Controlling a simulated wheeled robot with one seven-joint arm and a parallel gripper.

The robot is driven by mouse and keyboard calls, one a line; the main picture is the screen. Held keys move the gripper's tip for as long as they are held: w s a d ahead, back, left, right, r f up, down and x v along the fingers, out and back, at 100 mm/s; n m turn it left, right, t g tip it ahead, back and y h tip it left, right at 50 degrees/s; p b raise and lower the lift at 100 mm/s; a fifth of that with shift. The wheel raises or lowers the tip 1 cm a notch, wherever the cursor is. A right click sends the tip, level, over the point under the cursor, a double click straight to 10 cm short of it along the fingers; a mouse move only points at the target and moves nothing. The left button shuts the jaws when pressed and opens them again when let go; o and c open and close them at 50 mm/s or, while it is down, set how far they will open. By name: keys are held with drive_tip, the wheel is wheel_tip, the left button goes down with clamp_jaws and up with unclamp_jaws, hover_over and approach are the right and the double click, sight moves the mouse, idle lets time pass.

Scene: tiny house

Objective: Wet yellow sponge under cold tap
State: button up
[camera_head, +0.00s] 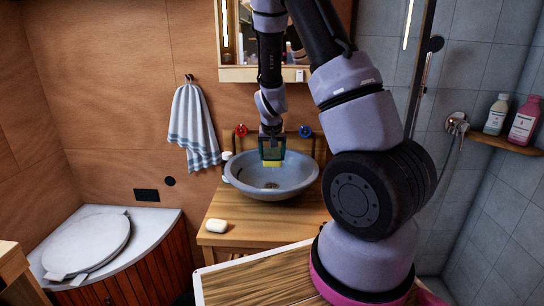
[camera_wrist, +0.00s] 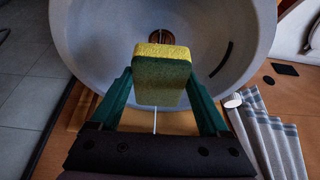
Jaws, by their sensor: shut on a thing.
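The yellow sponge (camera_head: 271,163) is held in my gripper (camera_head: 271,154), over the grey round basin (camera_head: 243,184). In the wrist view the sponge (camera_wrist: 163,53) sits between the two green fingers, with its yellow face lit and its near side dark green. The basin (camera_wrist: 95,45) fills the space behind it, and its brown drain (camera_wrist: 160,36) shows beyond the sponge. The red tap knob (camera_head: 241,130) is left of my gripper and the blue tap knob (camera_head: 305,131) is right of it. The spout is hidden. A thin pale line shows below the sponge in the wrist view; I cannot tell what it is.
A white soap bar (camera_head: 216,225) lies on the wooden counter (camera_head: 245,238) at the front left of the basin. A striped towel (camera_head: 193,128) hangs on the left wall. A mirror cabinet is behind the arm. Bottles (camera_head: 523,120) stand on a shelf at right.

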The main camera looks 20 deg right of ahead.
sight(272, 153)
drive_tip(key=w+d+f, duration=0.2)
drive_tip(key=w+d, duration=0.2)
drive_tip(key=w, duration=0.6)
idle(0.3)
drive_tip(key=shift+s+a, duration=0.1)
idle(0.4)
drive_tip(key=shift+s+a, duration=0.45)
drive_tip(key=shift+s, duration=0.75)
drive_tip(key=shift+s+a, duration=0.5)
drive_tip(key=shift+s, duration=0.75)
drive_tip(key=shift+s+a, duration=0.45)
drive_tip(key=shift+s, duration=0.75)
drive_tip(key=shift+s+a+r, duration=0.3)
drive_tip(key=shift+s+r, duration=0.35)
drive_tip(key=shift+s, duration=0.15)
drive_tip(key=shift+s+a+r, duration=0.3)
drive_tip(key=shift+s+r, duration=0.35)
drive_tip(key=shift+s, duration=0.1)
drive_tip(key=shift+s+a+r, duration=0.3)
drive_tip(key=shift+s+r, duration=0.35)
drive_tip(key=shift+s, duration=0.15)
